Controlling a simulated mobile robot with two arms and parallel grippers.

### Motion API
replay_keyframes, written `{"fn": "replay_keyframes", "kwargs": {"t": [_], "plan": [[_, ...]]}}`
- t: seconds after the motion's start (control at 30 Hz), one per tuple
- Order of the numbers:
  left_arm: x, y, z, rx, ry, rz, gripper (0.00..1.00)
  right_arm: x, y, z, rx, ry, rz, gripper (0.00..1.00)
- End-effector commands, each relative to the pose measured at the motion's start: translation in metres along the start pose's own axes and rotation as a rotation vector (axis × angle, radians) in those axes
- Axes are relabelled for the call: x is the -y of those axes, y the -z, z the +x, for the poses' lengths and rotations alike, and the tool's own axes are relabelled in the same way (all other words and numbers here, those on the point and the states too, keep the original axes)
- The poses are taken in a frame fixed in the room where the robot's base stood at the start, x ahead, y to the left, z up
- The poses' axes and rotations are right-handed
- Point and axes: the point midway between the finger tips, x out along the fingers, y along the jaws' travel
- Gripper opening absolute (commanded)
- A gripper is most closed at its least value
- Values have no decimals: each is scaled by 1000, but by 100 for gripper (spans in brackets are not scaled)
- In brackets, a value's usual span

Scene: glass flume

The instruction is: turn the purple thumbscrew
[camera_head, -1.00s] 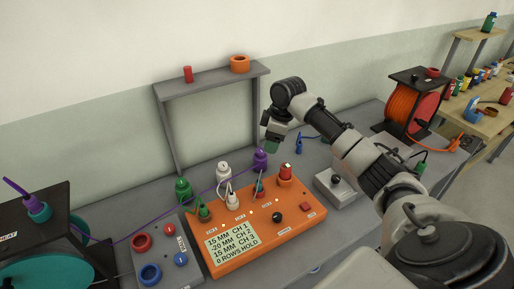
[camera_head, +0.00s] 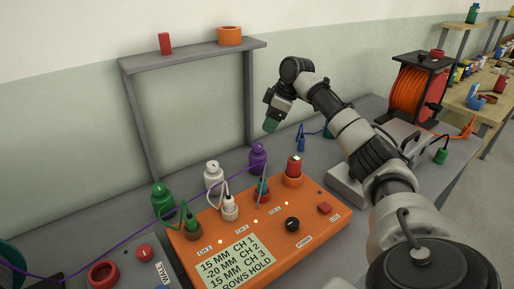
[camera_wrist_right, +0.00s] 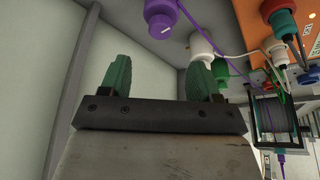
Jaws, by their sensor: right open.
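The purple thumbscrew (camera_head: 258,158) stands upright behind the orange control box (camera_head: 270,239), at the right end of a row with a white one (camera_head: 213,176) and a green one (camera_head: 163,200). In the right wrist view the purple thumbscrew (camera_wrist_right: 160,18) is at the top, beyond the fingertips, with a pale mark on it. My right gripper (camera_head: 271,124) is above and slightly right of it in the head view, apart from it. In the wrist view its green-tipped fingers (camera_wrist_right: 158,78) are spread with nothing between them. My left gripper is not in view.
A grey frame (camera_head: 190,57) stands behind, carrying a red cylinder (camera_head: 165,43) and an orange ring (camera_head: 229,36). A purple cable (camera_head: 120,243) runs left from the thumbscrew. A cable reel (camera_head: 416,92) stands at right. Cables loop in front of the row.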

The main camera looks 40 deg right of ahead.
Motion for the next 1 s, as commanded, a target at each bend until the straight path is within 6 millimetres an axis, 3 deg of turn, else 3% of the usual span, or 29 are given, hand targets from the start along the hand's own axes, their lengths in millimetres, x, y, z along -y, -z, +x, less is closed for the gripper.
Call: {"fn": "replay_keyframes", "kwargs": {"t": [0.3, 0.5, 0.9, 1.0], "plan": [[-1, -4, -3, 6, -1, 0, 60, 1, 0, 61, 3, 4, 0, 63], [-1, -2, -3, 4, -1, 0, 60, 1, 0, 87, 3, 2, 1, 63], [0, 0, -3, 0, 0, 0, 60, 1, 0, 95, 2, 1, 0, 63], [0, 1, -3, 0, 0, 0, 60, 1, 0, 95, 2, 1, 0, 49]]}}
